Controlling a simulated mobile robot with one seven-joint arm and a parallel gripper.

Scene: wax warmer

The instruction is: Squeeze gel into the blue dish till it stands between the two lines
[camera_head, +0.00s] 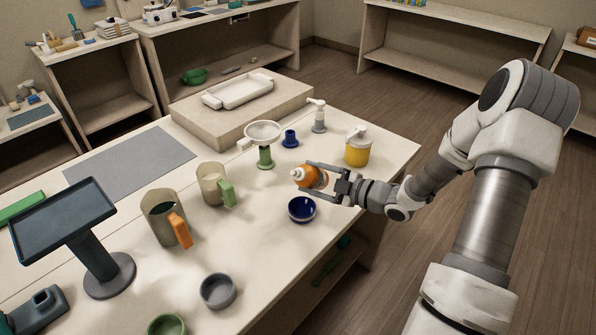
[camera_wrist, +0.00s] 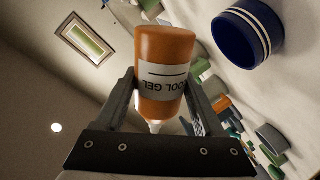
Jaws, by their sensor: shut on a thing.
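The gel bottle (camera_head: 314,177) is orange with a white nozzle, and my gripper (camera_head: 312,180) is shut around its body above the table. The bottle looks tilted in the head view, its nozzle toward the left. In the wrist view the bottle (camera_wrist: 165,50) sits between both fingers, with a white label reading "…OOL GEL" and its nozzle toward the palm. The blue dish (camera_head: 301,210) stands on the table just below and in front of the bottle. Two pale lines circle the dish (camera_wrist: 240,42) in the wrist view. Its inside looks dark blue; I cannot make out any gel level.
Two handled mugs (camera_head: 214,183) (camera_head: 163,218) are left. A grey bowl (camera_head: 218,291) is nearer the front. Table right of the dish is clear.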

